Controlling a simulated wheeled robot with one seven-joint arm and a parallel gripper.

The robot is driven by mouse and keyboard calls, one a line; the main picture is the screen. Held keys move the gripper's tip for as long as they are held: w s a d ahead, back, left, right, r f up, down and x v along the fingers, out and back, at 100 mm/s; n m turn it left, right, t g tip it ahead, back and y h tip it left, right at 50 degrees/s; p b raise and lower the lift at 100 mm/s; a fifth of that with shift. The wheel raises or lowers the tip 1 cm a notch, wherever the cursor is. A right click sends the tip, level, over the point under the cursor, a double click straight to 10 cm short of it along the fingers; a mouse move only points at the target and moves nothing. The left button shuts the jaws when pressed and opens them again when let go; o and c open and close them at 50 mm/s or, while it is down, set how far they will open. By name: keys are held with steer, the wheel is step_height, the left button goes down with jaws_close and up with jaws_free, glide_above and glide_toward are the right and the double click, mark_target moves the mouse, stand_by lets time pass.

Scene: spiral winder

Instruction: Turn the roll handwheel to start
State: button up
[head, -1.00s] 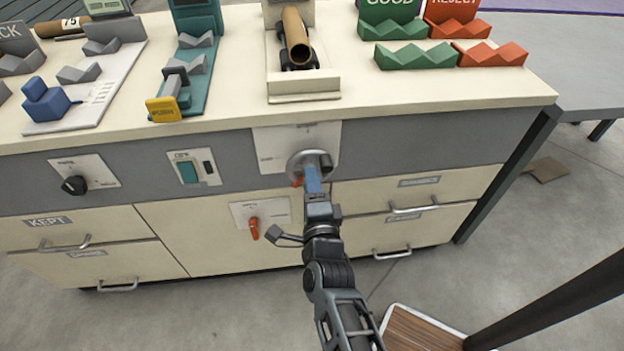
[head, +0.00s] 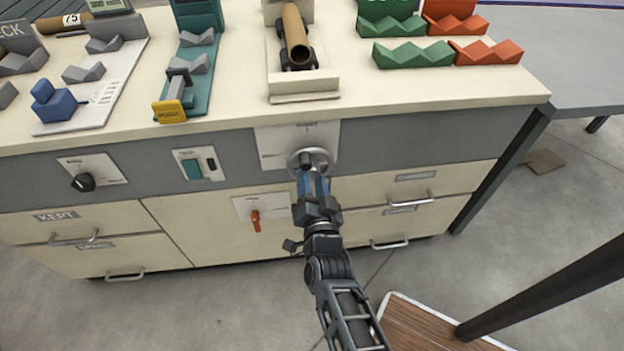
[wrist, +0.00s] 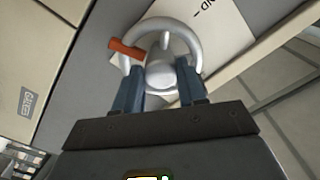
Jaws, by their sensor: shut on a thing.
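The roll handwheel (head: 322,158) is a silvery ring on a white plate on the cabinet front. In the wrist view its rim (wrist: 163,24) and round hub (wrist: 163,74) show, with an orange piece (wrist: 127,48) at the rim's left. My gripper (head: 312,178) is at the wheel's lower part. In the wrist view its two blue fingers (wrist: 160,86) stand on either side of the hub area, shut on the handwheel. The exact contact is hidden by the fingers.
A red lever (head: 255,220) sits on a plate below left of the wheel. A brown tube (head: 295,35) lies in a holder on the worktop above. Drawer handles (head: 411,199) stick out at the right. A wooden platform (head: 425,330) is on the floor.

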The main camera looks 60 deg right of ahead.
steer(key=n, duration=0.4)
steer(key=shift+f+n+p, duration=0.1)
steer(key=shift+n+p, duration=0.2)
steer(key=shift+n, duration=0.1)
steer(key=n, duration=0.4)
steer(key=shift+s+n, duration=0.1)
steer(key=shift+n, duration=0.2)
steer(key=n, duration=0.4)
steer(key=shift+s+d, duration=0.1)
steer(key=n+b, duration=0.1)
steer(key=n, duration=0.3)
steer(key=n+b, duration=0.1)
steer(key=n, duration=0.3)
steer(key=shift+s+d+n, duration=0.1)
steer(key=shift+n, duration=0.2)
steer(key=n+b, duration=0.2)
steer(key=n, duration=0.1)
steer(key=shift+n, duration=0.3)
steer(key=n+b, duration=0.3)
steer(key=n, duration=0.1)
steer(key=shift+r+n+b, duration=0.2)
steer(key=shift+n+b, duration=0.65)
steer(key=shift+n, duration=0.45)
steer(key=shift+r+n, duration=0.1)
steer(key=shift+n, duration=0.2)
